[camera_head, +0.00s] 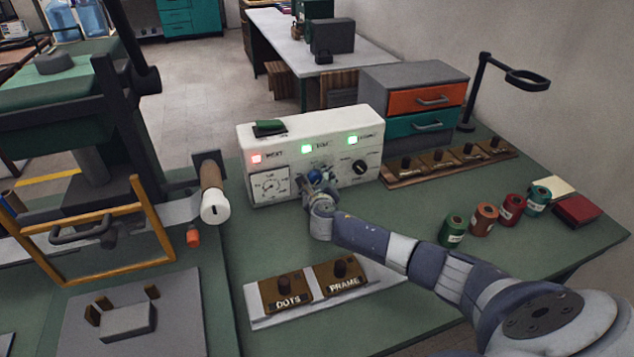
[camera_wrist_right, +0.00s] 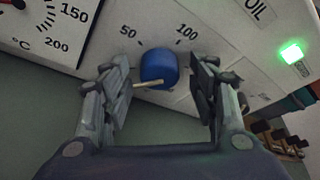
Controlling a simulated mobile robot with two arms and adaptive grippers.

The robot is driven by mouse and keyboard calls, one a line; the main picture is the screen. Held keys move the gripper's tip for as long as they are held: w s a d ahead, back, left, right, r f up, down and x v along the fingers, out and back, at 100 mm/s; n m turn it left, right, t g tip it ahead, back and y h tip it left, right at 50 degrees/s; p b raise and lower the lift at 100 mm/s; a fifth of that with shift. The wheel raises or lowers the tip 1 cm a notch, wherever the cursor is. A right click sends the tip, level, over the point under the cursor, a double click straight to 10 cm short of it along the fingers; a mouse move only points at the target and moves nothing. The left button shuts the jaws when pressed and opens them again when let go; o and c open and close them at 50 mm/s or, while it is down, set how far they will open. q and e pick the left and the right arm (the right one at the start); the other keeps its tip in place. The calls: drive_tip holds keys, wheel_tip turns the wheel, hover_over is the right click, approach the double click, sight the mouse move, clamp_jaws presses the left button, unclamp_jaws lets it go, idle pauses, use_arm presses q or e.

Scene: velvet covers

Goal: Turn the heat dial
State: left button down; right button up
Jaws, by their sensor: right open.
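The heat dial is a blue knob (camera_head: 315,175) on the front of a white control box (camera_head: 225,152). In the right wrist view the blue knob (camera_wrist_right: 159,68) sits between marks 50 and 100, with a pale pointer at its lower left. My right gripper (camera_head: 318,188) is in front of the box at the knob. In the wrist view its two fingers (camera_wrist_right: 162,88) stand open on either side of the knob, with gaps to it. A temperature gauge (camera_head: 270,186) is left of the knob. My left gripper is not in view.
A red light (camera_head: 257,159) and two green lights (camera_head: 306,149) are lit on the box. A black knob (camera_head: 359,167) is at its right. Stamp blocks (camera_head: 286,292) lie in front. Several spools (camera_head: 453,230) stand at right. A wooden frame (camera_head: 100,272) is at left.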

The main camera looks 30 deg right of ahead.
drive_tip(key=shift+c, duration=0.5)
drive_tip(key=c, duration=1)
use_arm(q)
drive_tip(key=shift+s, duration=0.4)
use_arm(e)
drive_tip(key=shift+o, duration=0.2)
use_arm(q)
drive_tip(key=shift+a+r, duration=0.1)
